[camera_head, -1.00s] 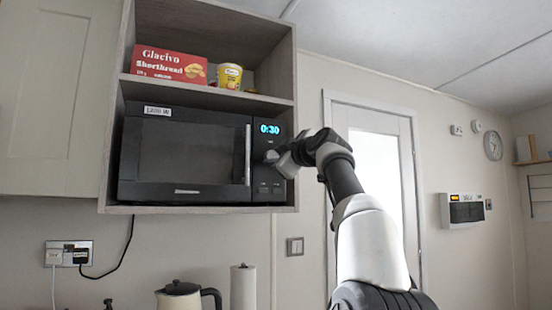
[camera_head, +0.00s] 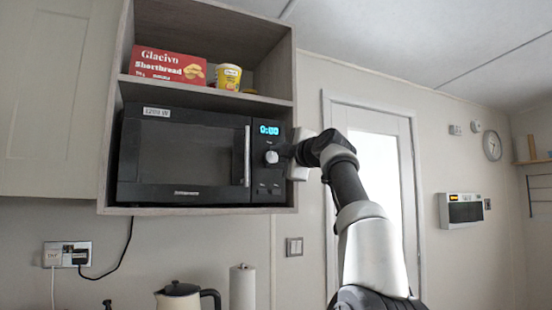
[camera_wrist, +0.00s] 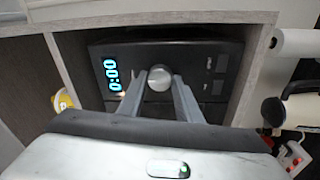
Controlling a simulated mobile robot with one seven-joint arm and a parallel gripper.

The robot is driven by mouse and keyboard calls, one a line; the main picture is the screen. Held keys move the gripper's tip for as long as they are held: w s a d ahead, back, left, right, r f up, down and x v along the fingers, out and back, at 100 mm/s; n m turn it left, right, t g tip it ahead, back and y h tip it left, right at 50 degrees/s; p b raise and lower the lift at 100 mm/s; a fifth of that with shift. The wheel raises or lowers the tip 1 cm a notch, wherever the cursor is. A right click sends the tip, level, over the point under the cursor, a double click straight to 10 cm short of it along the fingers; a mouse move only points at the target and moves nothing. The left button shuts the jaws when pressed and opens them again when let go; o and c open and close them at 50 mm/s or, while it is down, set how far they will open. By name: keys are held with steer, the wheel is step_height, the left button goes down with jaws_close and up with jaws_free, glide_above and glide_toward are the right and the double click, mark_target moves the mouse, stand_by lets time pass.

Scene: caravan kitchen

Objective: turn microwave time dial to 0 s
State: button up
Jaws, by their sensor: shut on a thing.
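The black microwave (camera_head: 180,158) sits in a wooden wall cubby with its door shut. Its blue display (camera_head: 269,130) reads 0:00, and the display also shows in the wrist view (camera_wrist: 112,74). The round silver time dial (camera_head: 271,157) is on the control panel below the display. In the wrist view the dial (camera_wrist: 159,78) lies between the fingertips of my gripper (camera_wrist: 160,84), which is shut on it. In the head view my gripper (camera_head: 291,153) reaches the panel from the right.
A red shortbread box (camera_head: 168,66) and a yellow cup (camera_head: 228,77) stand on the shelf (camera_head: 200,93) above the microwave. A kettle (camera_head: 179,294) and a paper roll (camera_head: 243,287) stand below. The cubby's side wall (camera_head: 285,60) is close to my wrist.

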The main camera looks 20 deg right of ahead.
steer(key=o, duration=1)
steer(key=shift+o, duration=0.2)
steer(key=shift+s+d+f+b, duration=0.1)
steer(key=shift+s+b, duration=0.2)
steer(key=shift+b, duration=0.1)
steer(key=s+d+f+b, duration=0.1)
steer(key=s+b, duration=0.2)
steer(key=s, duration=1.3)
steer(key=shift+s+d, duration=0.15)
steer(key=shift+s, duration=0.2)
